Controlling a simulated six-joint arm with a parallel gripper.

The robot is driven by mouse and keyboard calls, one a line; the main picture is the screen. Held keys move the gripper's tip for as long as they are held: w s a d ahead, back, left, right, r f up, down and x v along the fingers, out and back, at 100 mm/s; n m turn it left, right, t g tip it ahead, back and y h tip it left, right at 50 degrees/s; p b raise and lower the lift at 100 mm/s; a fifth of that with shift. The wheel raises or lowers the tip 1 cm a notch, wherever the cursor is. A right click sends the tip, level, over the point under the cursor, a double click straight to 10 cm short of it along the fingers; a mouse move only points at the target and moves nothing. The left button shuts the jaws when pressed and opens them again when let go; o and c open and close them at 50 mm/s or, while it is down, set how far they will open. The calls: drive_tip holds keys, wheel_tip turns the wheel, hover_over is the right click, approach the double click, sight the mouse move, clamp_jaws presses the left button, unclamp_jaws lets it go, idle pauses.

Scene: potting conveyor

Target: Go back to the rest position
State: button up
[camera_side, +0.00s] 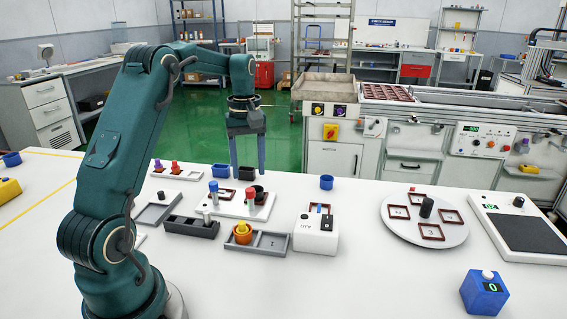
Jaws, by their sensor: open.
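My gripper (247,168) hangs from my green arm with its two blue fingers pointing down. The fingers are apart with nothing between them. They are above or behind the white fixture plate (233,209) with red- and blue-topped posts; the exact height over the table is hard to tell.
A grey tray (272,241) holds an orange pot with a yellow item. A white switch box (315,233), a round turntable (424,238), a flat scale (520,236) and a blue counter box (484,294) stand to the right. The table front is clear.

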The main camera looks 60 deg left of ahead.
drive_tip(key=shift+w+d, duration=0.1)
drive_tip(key=s+d+r+m+t+y, duration=0.1)
drive_tip(key=s+d+r+m+t, duration=0.15)
drive_tip(key=d+r, duration=0.35)
drive_tip(key=s+d+r+m+t, duration=0.1)
drive_tip(key=d+r+m, duration=0.35)
drive_tip(key=d, duration=0.45)
drive_tip(key=s+d+f+m+t, duration=0.1)
drive_tip(key=s+d+f+m, duration=0.1)
drive_tip(key=s, duration=0.3)
drive_tip(key=s+d+f+m+t+h, duration=0.1)
drive_tip(key=s+d+f+m, duration=0.2)
drive_tip(key=s+d+m, duration=0.1)
drive_tip(key=shift+s+d+f+m, duration=0.25)
drive_tip(key=shift+s+d+m, duration=0.05)
drive_tip(key=shift+s+m, duration=0.45)
